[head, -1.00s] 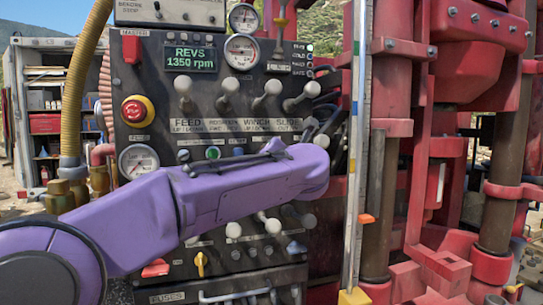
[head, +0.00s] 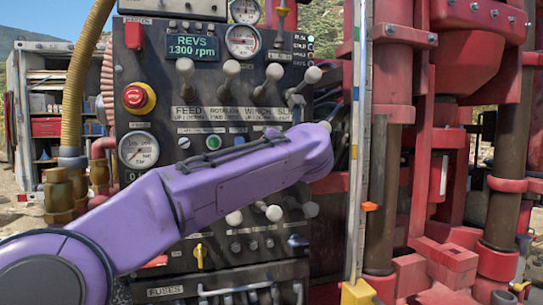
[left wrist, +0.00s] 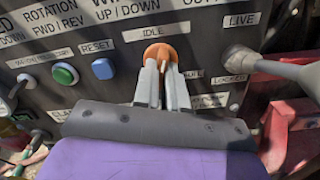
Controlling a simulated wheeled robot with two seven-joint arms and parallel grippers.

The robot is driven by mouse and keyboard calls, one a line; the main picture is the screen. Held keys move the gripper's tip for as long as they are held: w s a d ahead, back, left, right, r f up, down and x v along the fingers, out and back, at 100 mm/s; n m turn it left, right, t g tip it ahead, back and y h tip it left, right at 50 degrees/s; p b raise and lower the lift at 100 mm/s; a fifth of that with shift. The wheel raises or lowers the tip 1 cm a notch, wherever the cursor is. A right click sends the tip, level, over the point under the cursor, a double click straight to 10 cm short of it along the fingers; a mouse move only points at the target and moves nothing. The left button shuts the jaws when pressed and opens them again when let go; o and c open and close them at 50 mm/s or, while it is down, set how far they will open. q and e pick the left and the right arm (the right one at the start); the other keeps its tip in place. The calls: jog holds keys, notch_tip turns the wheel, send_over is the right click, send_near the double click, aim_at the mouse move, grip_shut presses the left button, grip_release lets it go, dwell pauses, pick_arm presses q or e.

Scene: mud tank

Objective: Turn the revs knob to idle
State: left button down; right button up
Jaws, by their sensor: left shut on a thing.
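The orange revs knob (left wrist: 160,51) sits on the dark control panel in the left wrist view, just below the IDLE label (left wrist: 160,34). A label that seems to read FULL (left wrist: 193,74) is to its lower right. My left gripper (left wrist: 162,72) is shut on the knob, with a finger on each side. The knob's pointer direction is hard to tell. In the head view my purple arm hides the knob and the gripper. The revs display (head: 194,46) reads 1300 rpm. My right gripper is in neither view.
A grey lever (left wrist: 265,63) stands close to the right of the knob, near the LIVE label. Green (left wrist: 65,74) and blue (left wrist: 103,68) buttons are to the left. A red emergency stop (head: 136,97) and white-knobbed levers (head: 231,70) stick out above my arm.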

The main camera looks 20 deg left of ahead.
pick_arm(q)
jog(key=shift+d+f+n+b, duration=0.1)
jog(key=shift+n+b, duration=0.45)
jog(key=shift+n, duration=0.35)
jog(key=shift+d+f+n+b, duration=0.1)
jog(key=shift+n+b, duration=0.4)
jog(key=shift+n, duration=0.4)
jog(key=shift+r, duration=0.1)
jog(key=c, duration=1.5)
grip_release()
jog(key=o, duration=0.3)
jog(key=shift+s+d+r, duration=0.1)
jog(key=shift+s+r, duration=0.05)
jog(key=shift+s, duration=0.15)
